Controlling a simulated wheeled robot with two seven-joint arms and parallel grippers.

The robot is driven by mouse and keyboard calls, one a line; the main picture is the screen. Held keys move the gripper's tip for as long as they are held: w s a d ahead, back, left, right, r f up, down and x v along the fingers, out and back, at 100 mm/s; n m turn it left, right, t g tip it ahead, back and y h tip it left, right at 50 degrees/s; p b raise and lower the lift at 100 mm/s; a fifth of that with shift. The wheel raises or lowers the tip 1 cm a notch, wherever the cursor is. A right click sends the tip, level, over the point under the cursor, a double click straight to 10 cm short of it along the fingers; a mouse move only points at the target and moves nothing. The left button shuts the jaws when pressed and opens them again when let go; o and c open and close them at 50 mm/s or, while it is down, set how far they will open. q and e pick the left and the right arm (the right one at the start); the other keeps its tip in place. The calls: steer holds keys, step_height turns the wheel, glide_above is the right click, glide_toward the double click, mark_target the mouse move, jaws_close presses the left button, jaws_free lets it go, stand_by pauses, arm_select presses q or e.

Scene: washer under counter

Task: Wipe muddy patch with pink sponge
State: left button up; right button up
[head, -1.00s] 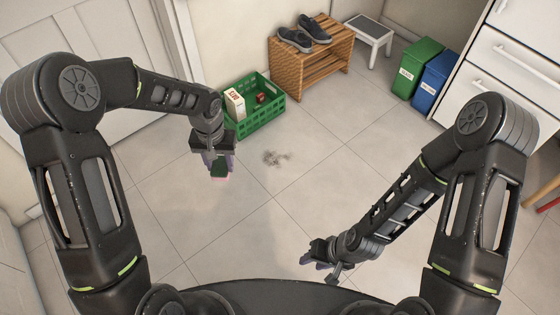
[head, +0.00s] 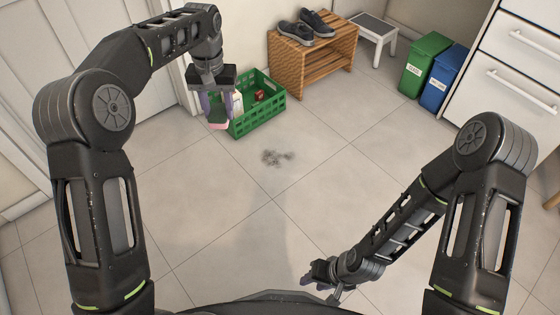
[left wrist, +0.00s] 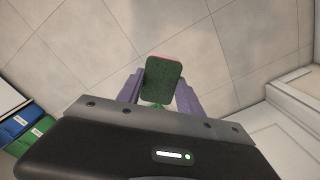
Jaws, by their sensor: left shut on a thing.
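The muddy patch (head: 277,158) is a dark grey smudge on the floor tiles in the middle of the head view. My left gripper (head: 217,112) is shut on the pink sponge (head: 219,126), up and left of the patch in the picture and apart from it. In the left wrist view the sponge (left wrist: 162,80) shows a dark green face with a pink edge, held between the purple fingers. The patch does not show in that view. My right gripper (head: 312,274) hangs low near my base; its finger gap is unclear.
A green crate (head: 268,122) with a carton and a red item stands just behind my left gripper. A wooden rack (head: 315,58) with dark shoes (head: 304,27), a stool (head: 374,30), and green (head: 424,65) and blue (head: 444,80) bins line the back. The floor around the patch is clear.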

arm_select(q)
steer(key=s+r, duration=0.6)
stand_by(0.3)
